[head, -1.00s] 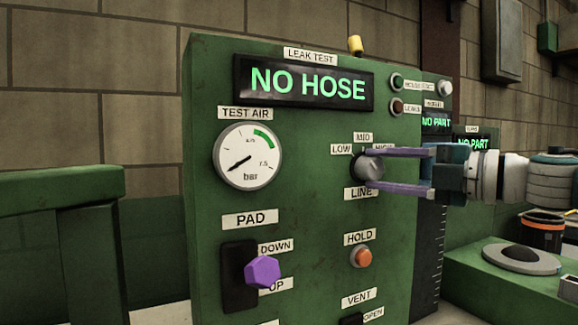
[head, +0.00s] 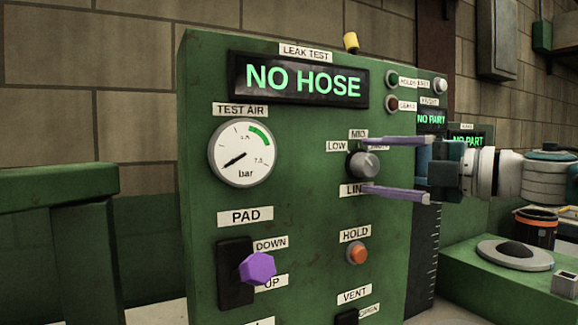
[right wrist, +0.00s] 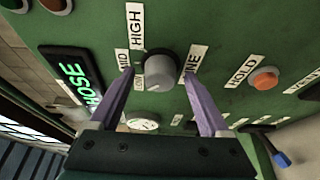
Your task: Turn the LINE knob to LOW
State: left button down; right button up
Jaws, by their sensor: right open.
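The LINE knob (head: 363,164) is a grey round knob on the green panel, with LOW (head: 337,147) at its upper left, MID above and LINE below. HIGH is hidden behind my finger in the head view but shows in the right wrist view (right wrist: 136,26). My right gripper (head: 377,166) is open, one finger above and one below the knob, with gaps on both sides. In the right wrist view the knob (right wrist: 160,68) sits between the spread fingertips (right wrist: 157,74). A pale mark on its face appears to lie towards the LOW side. My left gripper is out of view.
The display (head: 300,81) reads NO HOSE. The gauge (head: 241,151) is left of the knob. The orange HOLD button (head: 357,253) is below it, and the purple PAD lever (head: 258,267) at lower left. A green bench (head: 480,285) stands at right.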

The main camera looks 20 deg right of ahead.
jog(key=b+v, duration=0.2)
jog(key=v, duration=0.8)
jog(key=shift+b, duration=0.35)
jog(key=shift+a, duration=0.1)
